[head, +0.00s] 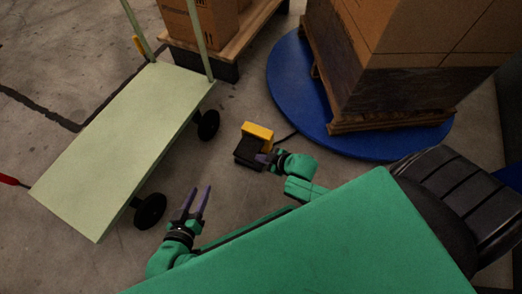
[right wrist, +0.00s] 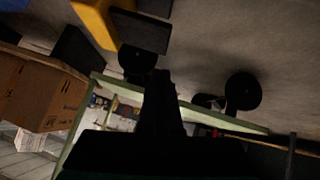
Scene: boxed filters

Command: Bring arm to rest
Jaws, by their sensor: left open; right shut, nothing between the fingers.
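My left gripper (head: 197,202) is open and empty, with its two purple fingers pointing up in the head view, above the floor beside the cart's near wheel. My right gripper (head: 265,158) is shut with nothing in it. In the head view it overlaps a small black and yellow device; I cannot tell whether they touch. In the right wrist view the dark shut fingers (right wrist: 160,105) point up across the middle.
A pale green flat cart (head: 125,135) stands at the left. The black and yellow device (head: 257,131) lies on the floor. Boxes (head: 410,40) stand on a pallet over a blue turntable (head: 290,95). Another loaded pallet (head: 225,50) is at the back. Bare floor (head: 215,165) lies between the cart and the device.

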